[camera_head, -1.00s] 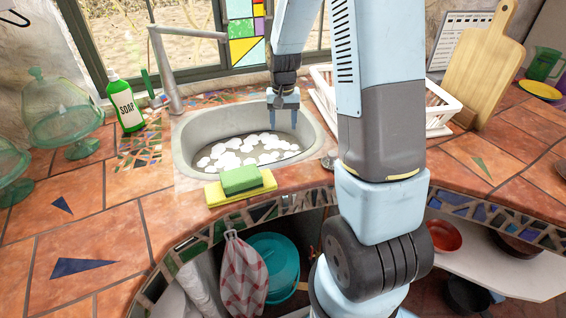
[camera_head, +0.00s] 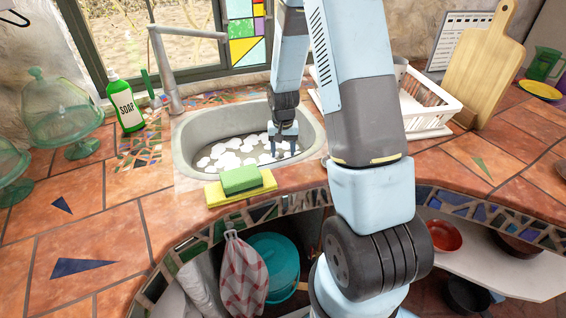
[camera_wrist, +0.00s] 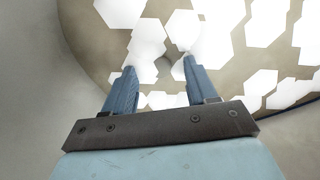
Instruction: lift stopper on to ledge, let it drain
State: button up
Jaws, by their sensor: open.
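The grey sink (camera_head: 187,150) holds murky brownish water (camera_head: 213,146) with white foam patches (camera_head: 233,144) on it. No stopper can be made out; the water and foam hide the sink floor. My gripper (camera_head: 284,154) is down inside the right part of the sink, pointing downward, its tips low by the water. In the wrist view my gripper (camera_wrist: 159,66) has its two blue fingers apart with nothing seen between them but water and foam. The pale sink wall (camera_wrist: 30,90) shows at the left there. A thin dark line (camera_wrist: 290,110) at the right is unclear.
A tap (camera_head: 168,75) arches over the sink's back left. A green sponge (camera_head: 240,180) on a yellow cloth (camera_head: 212,194) lies at the front edge. A soap bottle (camera_head: 125,106) stands left, a white dish rack (camera_head: 440,105) right. The left counter (camera_head: 110,230) has free room.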

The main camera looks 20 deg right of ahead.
jog(key=shift+f, duration=0.6)
grip_shut()
